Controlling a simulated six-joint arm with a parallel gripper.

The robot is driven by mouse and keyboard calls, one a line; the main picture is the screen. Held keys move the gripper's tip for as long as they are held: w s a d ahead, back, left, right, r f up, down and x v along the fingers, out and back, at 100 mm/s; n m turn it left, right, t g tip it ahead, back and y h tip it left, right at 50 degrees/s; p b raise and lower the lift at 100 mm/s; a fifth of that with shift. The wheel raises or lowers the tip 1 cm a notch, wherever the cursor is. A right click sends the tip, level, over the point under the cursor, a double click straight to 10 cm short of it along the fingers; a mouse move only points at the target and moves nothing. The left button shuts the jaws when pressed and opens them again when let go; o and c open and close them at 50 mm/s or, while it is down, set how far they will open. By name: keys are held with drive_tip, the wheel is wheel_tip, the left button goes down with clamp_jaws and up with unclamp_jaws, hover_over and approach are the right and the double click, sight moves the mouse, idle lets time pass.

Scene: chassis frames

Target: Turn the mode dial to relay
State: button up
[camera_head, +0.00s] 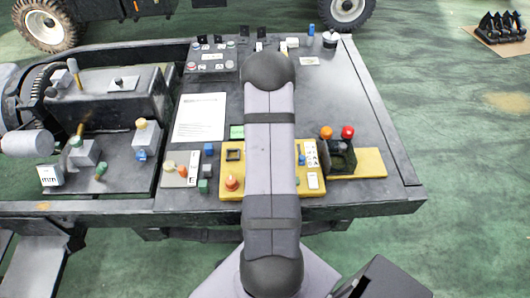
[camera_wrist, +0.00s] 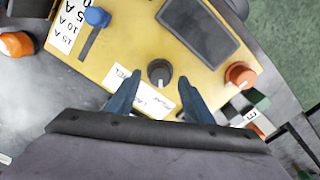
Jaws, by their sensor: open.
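The mode dial appears to be the round black knob (camera_wrist: 160,72) on the yellow panel (camera_wrist: 115,50) in the wrist view. White labels (camera_wrist: 150,100) lie around its near side, partly covered by my fingers; their small, turned print is not clearly readable. My gripper (camera_wrist: 158,100) is open, with one blue-grey finger on each side of the knob's near side and apart from it. The fingers hold nothing. In the head view, my arm covers the middle of the yellow panel (camera_head: 370,163) and hides the dial and my gripper.
On the panel, a blue slider (camera_wrist: 97,17) with ampere labels sits left of the dial, a dark screen (camera_wrist: 198,25) beyond it and an orange knob (camera_wrist: 240,75) right. In the head view, levers with orange and red balls (camera_head: 347,132) rise at the panel's right. A paper sheet (camera_head: 201,117) lies behind.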

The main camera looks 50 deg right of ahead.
drive_tip(key=shift+r+b, duration=0.6)
drive_tip(key=shift+r, duration=2.55)
